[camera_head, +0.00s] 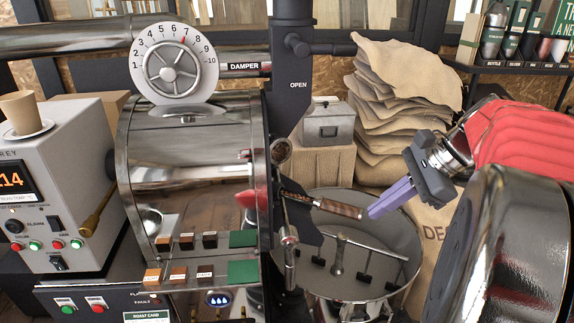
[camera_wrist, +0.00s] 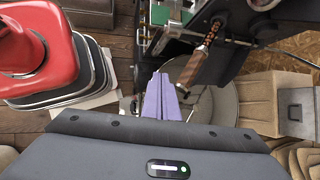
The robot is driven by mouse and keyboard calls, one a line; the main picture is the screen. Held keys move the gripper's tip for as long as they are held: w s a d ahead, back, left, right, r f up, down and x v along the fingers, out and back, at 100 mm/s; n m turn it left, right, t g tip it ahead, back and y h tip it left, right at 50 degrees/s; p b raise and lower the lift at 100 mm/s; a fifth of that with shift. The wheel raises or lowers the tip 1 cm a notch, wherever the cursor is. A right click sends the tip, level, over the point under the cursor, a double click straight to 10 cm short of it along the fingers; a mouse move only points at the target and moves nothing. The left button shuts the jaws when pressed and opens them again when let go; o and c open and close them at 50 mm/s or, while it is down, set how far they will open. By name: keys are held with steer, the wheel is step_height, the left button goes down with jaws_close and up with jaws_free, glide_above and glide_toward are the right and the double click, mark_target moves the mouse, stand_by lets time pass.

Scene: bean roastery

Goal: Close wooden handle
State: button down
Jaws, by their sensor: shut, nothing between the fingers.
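The wooden handle (camera_head: 338,208) sticks out to the right from the front of the roaster (camera_head: 195,165), above the round cooling tray. It also shows in the wrist view (camera_wrist: 197,64), slanting, to the right of my fingertips. My gripper (camera_head: 372,212) has purple fingers pressed together with nothing between them. In the head view the fingertips are just right of the handle's free end, with a small gap in the picture. The fingers also show in the wrist view (camera_wrist: 159,82), pointing up the picture. Whether they touch the handle cannot be told for sure, but they look apart.
The metal cooling tray (camera_head: 400,235) with its stirring arms lies below the handle. A stack of burlap sacks (camera_head: 400,90) and a grey metal box (camera_head: 328,126) stand behind. A cup (camera_head: 18,112) sits on the control cabinet (camera_head: 70,150) at left.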

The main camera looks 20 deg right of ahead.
steer(key=s+d+r+m+t, duration=0.1)
steer(key=d+m, duration=0.2)
steer(key=d, duration=0.2)
steer(key=s+d+r+m+t+y, duration=0.1)
steer(key=s+d+m, duration=0.1)
steer(key=d, duration=0.4)
steer(key=shift+s+m, duration=0.25)
steer(key=shift+m, duration=0.15)
steer(key=shift+f, duration=0.1)
glide_toward(363, 210)
steer(key=shift+x, duration=3.25)
steer(key=shift+w+t, duration=0.1)
steer(key=shift+t, duration=0.2)
